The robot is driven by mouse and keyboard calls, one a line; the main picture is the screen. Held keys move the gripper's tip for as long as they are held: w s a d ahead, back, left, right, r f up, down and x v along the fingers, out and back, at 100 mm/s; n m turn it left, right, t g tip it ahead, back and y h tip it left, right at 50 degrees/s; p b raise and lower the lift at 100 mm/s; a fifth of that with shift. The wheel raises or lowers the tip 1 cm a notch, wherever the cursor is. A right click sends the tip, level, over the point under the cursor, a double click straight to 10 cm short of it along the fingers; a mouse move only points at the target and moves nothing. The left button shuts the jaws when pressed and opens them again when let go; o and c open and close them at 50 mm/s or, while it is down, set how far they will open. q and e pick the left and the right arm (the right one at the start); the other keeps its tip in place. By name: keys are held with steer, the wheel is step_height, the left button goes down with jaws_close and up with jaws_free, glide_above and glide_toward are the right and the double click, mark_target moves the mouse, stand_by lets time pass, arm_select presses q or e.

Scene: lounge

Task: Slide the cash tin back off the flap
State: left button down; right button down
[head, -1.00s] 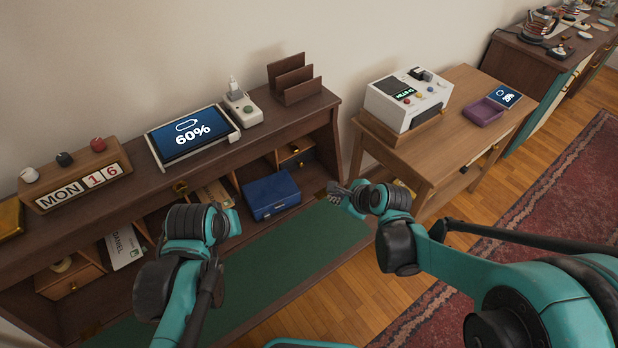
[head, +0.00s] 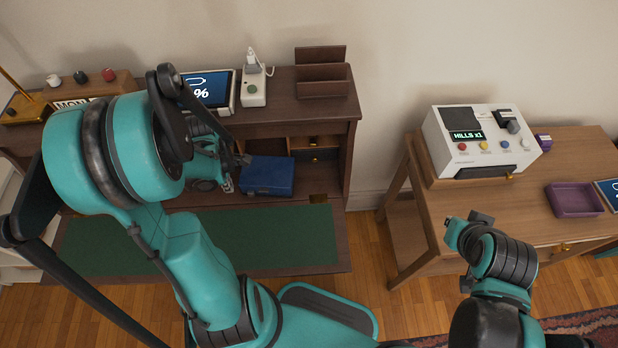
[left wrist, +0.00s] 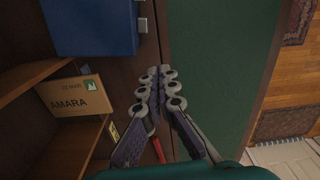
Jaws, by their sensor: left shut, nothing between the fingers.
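The blue cash tin (head: 268,176) sits at the mouth of the desk's middle opening, its front close to the hinge line of the green-lined flap (head: 285,235). I cannot tell whether its front edge overlaps the flap. The tin (left wrist: 92,25) is at the top left in the left wrist view, with the flap (left wrist: 215,75) to the right. My left gripper (head: 232,180) is beside the tin's left side, partly hidden by my arm. Its fingers (left wrist: 160,88) are shut and empty, apart from the tin. My right gripper (head: 470,222) is by the side table; its fingers are unclear.
An envelope marked AMARA (left wrist: 75,95) stands in a desk compartment. A letter rack (head: 322,80) and a charger box (head: 254,92) stand on the desk top. The side table (head: 450,205) holds a white machine (head: 480,140) and a purple tray (head: 574,200). The flap's right part is clear.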

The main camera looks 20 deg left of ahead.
arm_select(q)
steer(key=w+d+b, duration=0.2)
steer(key=w+d, duration=0.3)
steer(key=d, duration=0.4)
steer(key=w+d+b, duration=0.1)
steer(key=w+d, duration=0.5)
steer(key=d, duration=0.3)
steer(key=f+b, duration=0.1)
steer(key=f, duration=0.2)
steer(key=f+b, duration=0.1)
steer(key=f, duration=0.1)
steer(key=shift+s+a+f+b, duration=0.2)
steer(key=shift+a+f+b, duration=0.05)
steer(key=shift+b, duration=0.05)
steer(key=shift+s+a+r, duration=0.1)
steer(key=shift+s+a, duration=0.05)
steer(key=shift+a, duration=0.1)
steer(key=shift+s+a+r, duration=0.1)
